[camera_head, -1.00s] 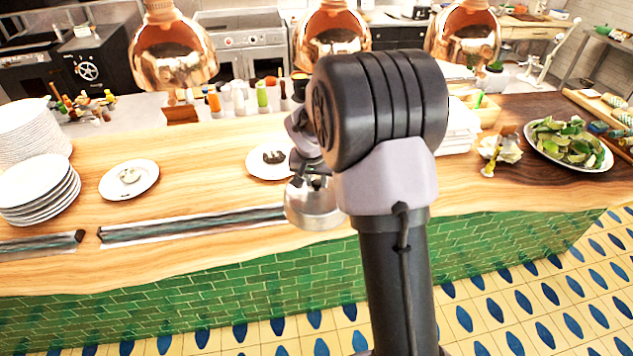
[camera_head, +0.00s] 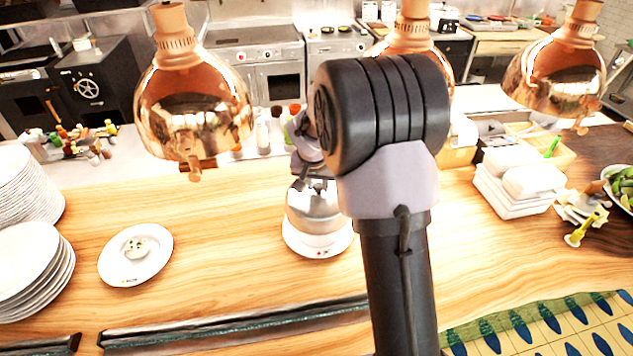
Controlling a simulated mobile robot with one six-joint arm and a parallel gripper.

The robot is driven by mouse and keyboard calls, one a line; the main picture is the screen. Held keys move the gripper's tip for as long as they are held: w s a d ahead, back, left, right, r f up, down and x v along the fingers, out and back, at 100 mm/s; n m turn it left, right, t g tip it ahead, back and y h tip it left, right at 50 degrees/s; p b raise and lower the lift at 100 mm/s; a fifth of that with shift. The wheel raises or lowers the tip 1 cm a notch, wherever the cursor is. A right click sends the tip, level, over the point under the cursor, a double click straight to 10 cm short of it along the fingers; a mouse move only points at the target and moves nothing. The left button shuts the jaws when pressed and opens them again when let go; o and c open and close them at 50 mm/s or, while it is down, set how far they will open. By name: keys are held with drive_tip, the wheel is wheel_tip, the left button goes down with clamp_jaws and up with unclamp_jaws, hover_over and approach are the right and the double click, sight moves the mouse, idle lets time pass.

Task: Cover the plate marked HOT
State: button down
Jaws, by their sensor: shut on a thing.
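My gripper (camera_head: 318,183), partly hidden by my arm, is shut on the top of a silver metal dome cover (camera_head: 314,209). The dome is upright over a white plate (camera_head: 300,248) on the wooden counter and hides the plate's middle. I cannot tell whether the dome's rim touches the plate. Small reddish marks show on this plate's front rim, too small to read. A second white plate (camera_head: 112,270) lies uncovered to the left, with a little pale food (camera_head: 136,247) and a small dark mark on its front rim, also unreadable.
Copper heat lamps (camera_head: 195,105) hang low over the counter. Stacked white plates (camera_head: 35,270) stand at the left, stacked white trays (camera_head: 515,185) at the right. A metal rail (camera_head: 230,328) runs along the front. Bare wood lies between the two plates.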

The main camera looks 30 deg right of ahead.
sight(318, 191)
wheel_tip(318, 191, down, 7)
drive_tip(key=b, duration=0.5)
drive_tip(key=shift+r, duration=0.2)
drive_tip(key=shift+f+b, duration=0.4)
drive_tip(key=shift+b, duration=0.05)
drive_tip(key=shift+f+b, duration=0.55)
drive_tip(key=shift+b, duration=0.75)
idle(0.3)
drive_tip(key=c, duration=0.5)
unclamp_jaws()
drive_tip(key=shift+r+p, duration=1.65)
drive_tip(key=shift+r, duration=1)
drive_tip(key=shift+s, duration=0.1)
